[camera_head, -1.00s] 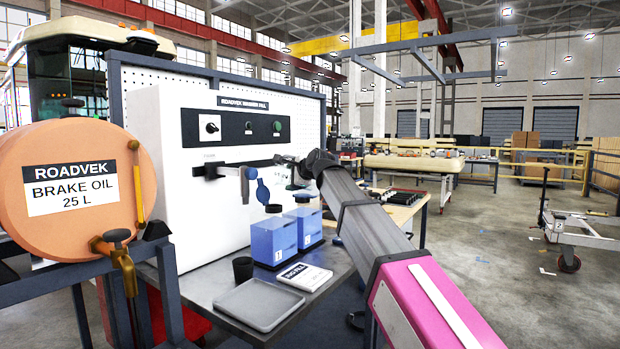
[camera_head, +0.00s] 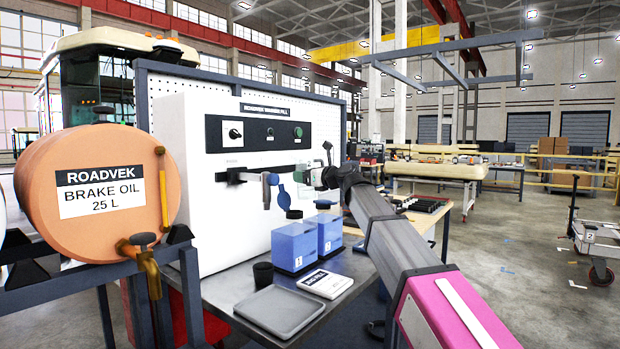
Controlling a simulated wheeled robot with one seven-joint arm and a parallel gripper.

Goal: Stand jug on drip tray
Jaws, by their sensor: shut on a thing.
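My gripper (camera_head: 316,178) is at the end of my raised arm, in front of the right part of the white washer-fill panel. It is shut on a small, see-through, greenish thing that looks like the jug (camera_head: 304,176); its outline is faint against the panel. My gripper's dark body partly covers it, so its tilt and contents cannot be told. The grey drip tray (camera_head: 280,312) lies flat and empty on the near end of the bench, well below and left of my gripper.
Two blue tanks (camera_head: 295,247), marked 1 and 2, stand on the bench below my gripper. A black cup (camera_head: 263,274) and a white card (camera_head: 325,284) lie close to the tray. A spout (camera_head: 270,190) juts from the panel (camera_head: 225,225).

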